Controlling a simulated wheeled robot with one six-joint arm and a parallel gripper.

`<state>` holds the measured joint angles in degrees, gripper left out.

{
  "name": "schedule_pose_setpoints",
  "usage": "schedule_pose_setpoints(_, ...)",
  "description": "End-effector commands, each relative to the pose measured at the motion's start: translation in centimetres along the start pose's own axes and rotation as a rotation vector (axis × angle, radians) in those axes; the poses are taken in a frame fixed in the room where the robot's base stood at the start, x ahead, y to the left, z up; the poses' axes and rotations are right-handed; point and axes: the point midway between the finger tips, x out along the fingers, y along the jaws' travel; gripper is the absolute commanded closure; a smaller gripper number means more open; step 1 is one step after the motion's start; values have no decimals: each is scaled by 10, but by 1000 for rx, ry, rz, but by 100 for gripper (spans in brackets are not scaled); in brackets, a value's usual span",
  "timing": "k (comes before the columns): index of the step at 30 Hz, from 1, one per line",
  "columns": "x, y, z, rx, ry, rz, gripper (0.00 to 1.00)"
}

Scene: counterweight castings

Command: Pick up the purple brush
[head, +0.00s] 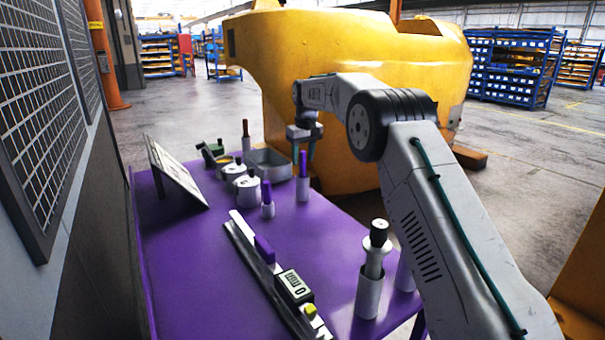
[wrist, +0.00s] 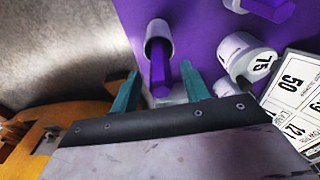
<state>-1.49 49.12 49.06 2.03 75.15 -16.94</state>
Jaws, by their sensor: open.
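The purple brush (head: 303,168) stands upright in a white cylindrical cup (head: 303,190) near the far right edge of the purple table. It also shows in the wrist view (wrist: 158,70), its upper end pointing toward me. My gripper (head: 304,156) is directly above the cup, pointing down, with its teal fingers apart. In the wrist view my gripper (wrist: 160,78) has one finger on each side of the brush's upper end, with gaps showing. I see no contact. The bristle end is hidden in the cup.
A shorter purple-topped piece (head: 267,195) stands nearby on the purple table (head: 190,260). White weights (head: 247,190), a grey tray (head: 270,163) and a sloped label board (head: 177,172) lie beyond. A digital measuring tool (head: 293,288) and metal-topped cylinder (head: 374,262) are nearer. A yellow casting (head: 350,55) rises behind.

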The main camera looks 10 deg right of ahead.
Motion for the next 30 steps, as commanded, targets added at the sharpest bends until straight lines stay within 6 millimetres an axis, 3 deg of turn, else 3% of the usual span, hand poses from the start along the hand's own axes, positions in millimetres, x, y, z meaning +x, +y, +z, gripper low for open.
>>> schedule_pose_setpoints(6, 26, 0, 1, 0, -2, -1, 54)
schedule_pose_setpoints(13, 28, 0, 1, 1, -1, 0, 54)
schedule_pose_setpoints(14, 28, 0, 1, 1, -1, 0, 57)
schedule_pose_setpoints(18, 28, 0, 1, 1, -1, 0, 96)
schedule_pose_setpoints(19, 28, 0, 1, 1, -1, 0, 100)
schedule_pose_setpoints(30, 25, 0, 0, 1, 0, 0, 100)
